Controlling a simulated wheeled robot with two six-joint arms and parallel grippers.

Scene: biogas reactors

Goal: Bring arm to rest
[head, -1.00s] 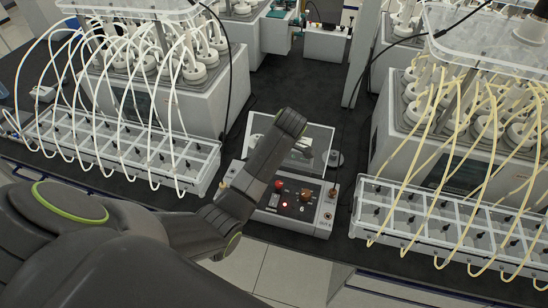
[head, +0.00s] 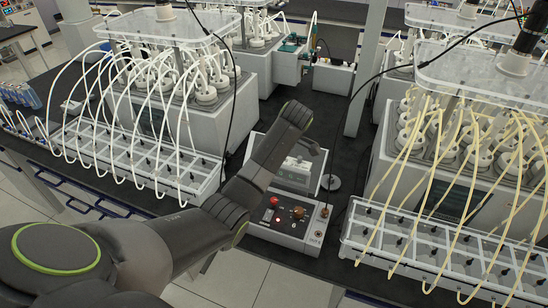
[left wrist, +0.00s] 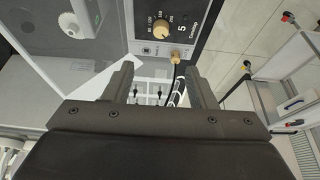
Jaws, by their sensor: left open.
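My left arm comes in from the lower left of the head view and reaches over the control box (head: 286,238). Its gripper (head: 314,150) shows only in part there, beyond the wrist and in front of a clear-sided box (head: 290,172). In the left wrist view both fingers of the left gripper (left wrist: 160,87) are apart with nothing between them. Beyond them that view shows a dark control panel (left wrist: 190,22) with a dial knob. My right gripper is not in view.
Reactor units stand left (head: 222,115) and right (head: 385,165) of my arm. White tubes run to the left bottle rack (head: 125,165), yellow ones to the right rack (head: 440,250). A black cable hangs on each side. Open floor (head: 235,280) shows in front of the bench.

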